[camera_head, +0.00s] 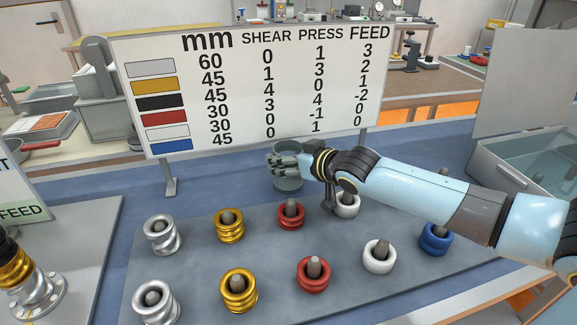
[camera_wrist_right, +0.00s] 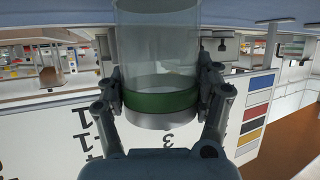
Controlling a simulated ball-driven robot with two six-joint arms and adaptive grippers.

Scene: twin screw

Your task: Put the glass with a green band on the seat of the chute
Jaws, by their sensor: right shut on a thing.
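The glass with a green band (camera_wrist_right: 160,62) is a clear cylinder, held between the two fingers of my right gripper (camera_wrist_right: 163,95). In the right wrist view its green band (camera_wrist_right: 160,101) lies between the finger pads. In the head view, my right gripper (camera_head: 284,163) is in front of the board's lower edge, above the back of the peg plate, with the glass (camera_head: 289,183) partly hidden by the fingers. My left gripper is out of view. I cannot make out the chute's seat in either view.
A white board (camera_head: 235,80) with a number table stands behind the gripper. Below it a grey plate (camera_head: 205,285) holds several silver, gold, red, white and blue rings on pegs. A grey bin (camera_head: 525,165) stands at right. Gold and silver screw pieces (camera_head: 35,290) stand at left.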

